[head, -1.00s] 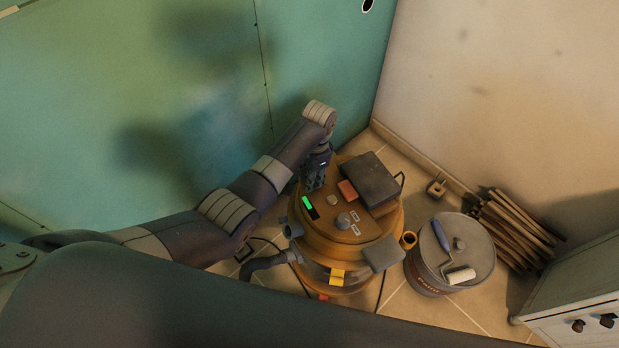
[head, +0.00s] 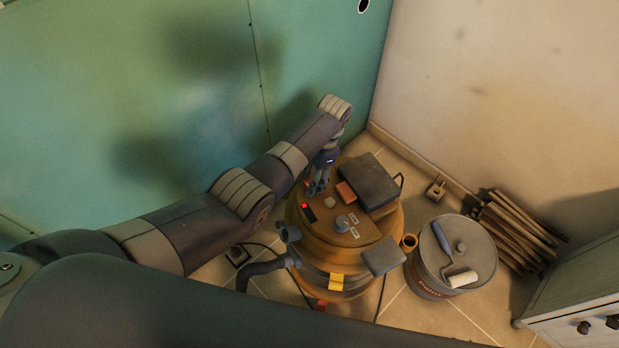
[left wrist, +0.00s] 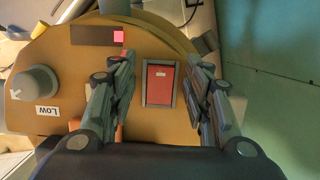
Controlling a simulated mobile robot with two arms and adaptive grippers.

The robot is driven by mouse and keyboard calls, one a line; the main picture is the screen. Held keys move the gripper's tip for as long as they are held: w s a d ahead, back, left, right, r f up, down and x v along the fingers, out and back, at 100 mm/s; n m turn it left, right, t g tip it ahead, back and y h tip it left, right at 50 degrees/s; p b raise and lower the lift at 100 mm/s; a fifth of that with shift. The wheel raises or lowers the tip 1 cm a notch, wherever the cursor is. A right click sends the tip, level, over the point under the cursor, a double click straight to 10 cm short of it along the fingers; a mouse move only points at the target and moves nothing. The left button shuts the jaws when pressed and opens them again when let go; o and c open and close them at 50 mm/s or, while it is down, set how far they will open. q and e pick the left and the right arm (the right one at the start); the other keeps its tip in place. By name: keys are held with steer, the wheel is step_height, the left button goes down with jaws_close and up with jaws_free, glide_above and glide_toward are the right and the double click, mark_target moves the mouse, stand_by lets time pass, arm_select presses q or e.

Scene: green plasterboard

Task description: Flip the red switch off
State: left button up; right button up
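The red rocker switch (left wrist: 159,84) sits in a dark frame on top of a round orange-yellow machine (head: 292,222). In the head view my left gripper (head: 317,188) covers most of the switch; only a small red bit shows beside it. In the left wrist view the left gripper (left wrist: 158,92) is open, with one finger on each side of the switch and a gap to each. Whether the fingertips touch the machine's top I cannot tell. The indicator light (head: 305,206) on a dark panel glows red; it looks pink in the wrist view (left wrist: 118,36). My right gripper is not in view.
A grey knob (head: 343,223), an orange block (head: 346,191) and a dark box (head: 368,182) are on the machine's top. A paint bucket (head: 434,280) with a roller stands right of it, wood pieces (head: 515,228) beyond. The green plasterboard (head: 160,90) rises behind the arm.

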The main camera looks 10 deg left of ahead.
arm_select(q)
steer(key=shift+r, duration=0.1)
steer(key=v, duration=1.1)
steer(key=shift+d+r, duration=0.15)
steer(key=shift+r, duration=0.25)
